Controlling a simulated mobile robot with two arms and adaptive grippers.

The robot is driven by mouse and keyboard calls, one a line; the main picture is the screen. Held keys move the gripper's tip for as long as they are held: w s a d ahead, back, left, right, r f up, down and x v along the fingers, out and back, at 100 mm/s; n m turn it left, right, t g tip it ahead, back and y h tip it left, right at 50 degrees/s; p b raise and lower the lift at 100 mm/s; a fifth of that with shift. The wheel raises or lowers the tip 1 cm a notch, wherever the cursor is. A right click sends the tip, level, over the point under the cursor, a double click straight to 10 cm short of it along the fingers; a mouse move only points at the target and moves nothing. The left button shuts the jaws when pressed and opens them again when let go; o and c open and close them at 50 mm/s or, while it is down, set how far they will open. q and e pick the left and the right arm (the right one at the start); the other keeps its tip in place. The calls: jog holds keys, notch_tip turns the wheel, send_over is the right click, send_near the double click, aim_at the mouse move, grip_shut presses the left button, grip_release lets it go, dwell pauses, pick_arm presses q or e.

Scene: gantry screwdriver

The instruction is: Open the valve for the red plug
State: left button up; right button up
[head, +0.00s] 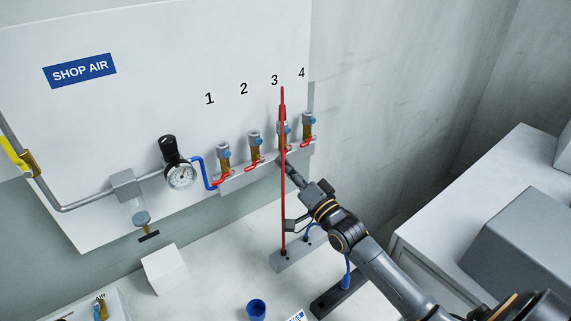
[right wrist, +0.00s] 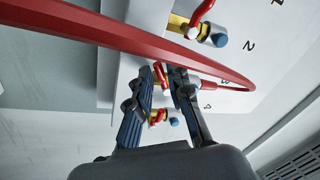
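A red line (head: 283,190) rises from a grey block (head: 290,255) past the front of valve 3 (head: 285,130), with its upper end above that valve. It also crosses the top of the right wrist view (right wrist: 110,35), towards the 3 label. How it joins the valve is hidden. My right gripper (head: 287,166) is just below valve 3. In the right wrist view its two fingers (right wrist: 163,78) are apart, with a red valve handle (right wrist: 160,74) between their tips. Whether they touch it I cannot tell. My left gripper is not in view.
Valves 1 (head: 223,155), 2 (head: 255,145) and 4 (head: 308,125) sit beside valve 3 on the wall manifold, with red handles. A gauge (head: 181,175) is at the left. A white block (head: 164,268) and blue cup (head: 257,309) stand below. Blue hoses (head: 347,268) lie near my arm.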

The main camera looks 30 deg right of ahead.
jog(key=shift+w, duration=0.25)
grip_shut()
jog(key=shift+n, duration=0.3)
jog(key=d+n+y, duration=0.1)
jog(key=n, duration=0.3)
jog(key=d+f+n+g+y, duration=0.1)
jog(key=n, duration=0.3)
jog(key=d+n+g+y, duration=0.1)
jog(key=n, duration=0.3)
jog(key=shift+w+d+f+n+p, duration=0.1)
jog(key=shift+w+f+n+p, duration=0.1)
jog(key=shift+n+p, duration=0.15)
